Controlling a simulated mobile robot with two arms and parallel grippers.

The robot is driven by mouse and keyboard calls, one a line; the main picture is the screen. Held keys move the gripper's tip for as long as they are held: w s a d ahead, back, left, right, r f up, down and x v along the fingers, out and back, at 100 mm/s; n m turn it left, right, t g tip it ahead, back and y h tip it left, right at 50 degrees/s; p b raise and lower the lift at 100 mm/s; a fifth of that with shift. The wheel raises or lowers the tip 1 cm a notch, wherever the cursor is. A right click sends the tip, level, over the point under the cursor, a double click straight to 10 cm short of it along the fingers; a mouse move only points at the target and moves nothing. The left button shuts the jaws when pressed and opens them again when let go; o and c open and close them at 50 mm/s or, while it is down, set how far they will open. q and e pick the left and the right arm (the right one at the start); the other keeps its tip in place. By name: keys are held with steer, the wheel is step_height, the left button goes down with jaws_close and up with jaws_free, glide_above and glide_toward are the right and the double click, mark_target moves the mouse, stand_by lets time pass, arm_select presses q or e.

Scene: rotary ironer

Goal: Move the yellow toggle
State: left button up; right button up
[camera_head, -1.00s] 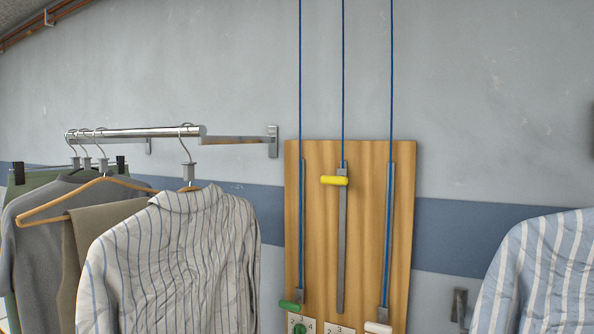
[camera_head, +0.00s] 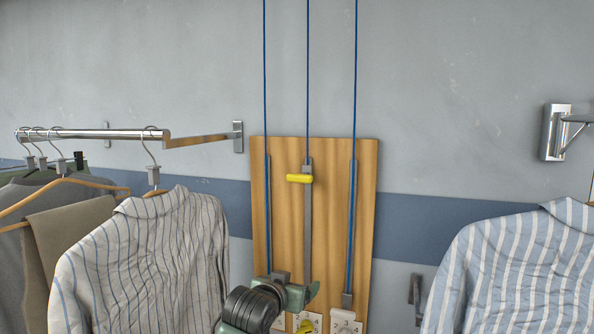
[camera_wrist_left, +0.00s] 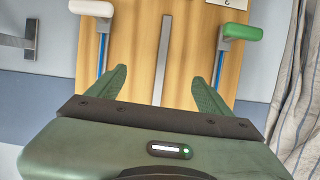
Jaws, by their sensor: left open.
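The yellow toggle (camera_head: 299,178) is a short rounded handle near the top of the middle metal track (camera_head: 307,225) on a wooden board (camera_head: 330,160). A blue cord runs up the wall above it. My left gripper (camera_head: 298,283) is in front of the lower board, well below the yellow toggle. In the left wrist view, my left gripper (camera_wrist_left: 160,80) has its green fingers spread and empty, one on each side of the middle track (camera_wrist_left: 163,55). The yellow toggle is not in that view. My right gripper is not in view.
A white toggle (camera_head: 342,313) sits low on the right track; a green toggle (camera_wrist_left: 240,32) shows in the wrist view. Numbered cards (camera_head: 346,327) line the lower board. Striped shirts hang left (camera_head: 150,260) and right (camera_head: 515,275). The upper board is clear.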

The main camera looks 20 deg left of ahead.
mark_target(298, 176)
arm_select(q)
step_height(298, 176, up, 25)
steer(key=s+t+p, duration=0.1)
steer(key=s+t, duration=0.2)
steer(key=t, duration=0.1)
steer(key=w+p, duration=0.2)
steer(key=w, duration=0.1)
steer(key=w+p, duration=0.1)
steer(key=w, duration=0.2)
steer(key=shift+w+a+r+p, duration=0.15)
steer(key=shift+w+a+p, duration=0.05)
steer(key=shift+w+p, duration=0.15)
steer(key=shift+w, duration=0.65)
steer(key=shift+f, duration=0.2)
jaws_close()
step_height(298, 176, down, 35)
steer(key=b, duration=1.6)
steer(key=shift+d, duration=0.1)
jaws_free()
steer(key=shift+r, duration=0.15)
